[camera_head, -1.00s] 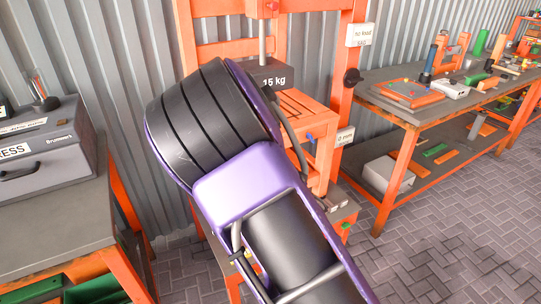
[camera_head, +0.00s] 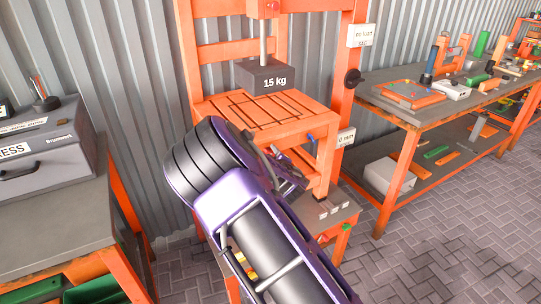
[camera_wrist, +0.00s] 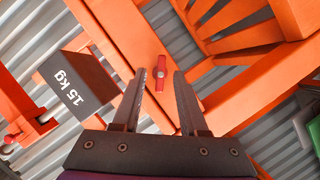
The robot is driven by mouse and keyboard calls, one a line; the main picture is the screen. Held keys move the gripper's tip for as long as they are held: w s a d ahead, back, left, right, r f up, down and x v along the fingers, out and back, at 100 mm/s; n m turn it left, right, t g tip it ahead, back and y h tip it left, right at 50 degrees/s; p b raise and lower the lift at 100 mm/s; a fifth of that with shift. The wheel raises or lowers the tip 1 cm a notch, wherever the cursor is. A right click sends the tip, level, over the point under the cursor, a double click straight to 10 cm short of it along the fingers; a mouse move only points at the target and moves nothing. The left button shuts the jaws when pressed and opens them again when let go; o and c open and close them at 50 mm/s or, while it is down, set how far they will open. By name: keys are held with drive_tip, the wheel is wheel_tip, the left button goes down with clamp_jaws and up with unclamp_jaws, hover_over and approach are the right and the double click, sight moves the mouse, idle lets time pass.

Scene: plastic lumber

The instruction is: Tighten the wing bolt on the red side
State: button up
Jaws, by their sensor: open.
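A small red wing bolt (camera_wrist: 160,73) with a silver round centre sits on an orange beam in the wrist view. My gripper (camera_wrist: 159,82) is open, with one dark finger on each side of the bolt in the picture. I cannot tell how deep the fingertips are relative to it, and no contact shows. In the head view my arm hides this red bolt and most of my gripper. A blue piece (camera_head: 310,138) shows on the right side of the orange slatted stand (camera_head: 290,112).
A dark 15 kg block (camera_head: 275,78) hangs over the stand's slatted top and also shows in the wrist view (camera_wrist: 76,88). A grey case (camera_head: 45,150) rests on the left bench. A workbench with tools (camera_head: 440,100) stands at the right. Paved floor (camera_head: 435,235) lies clear there.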

clamp_jaws()
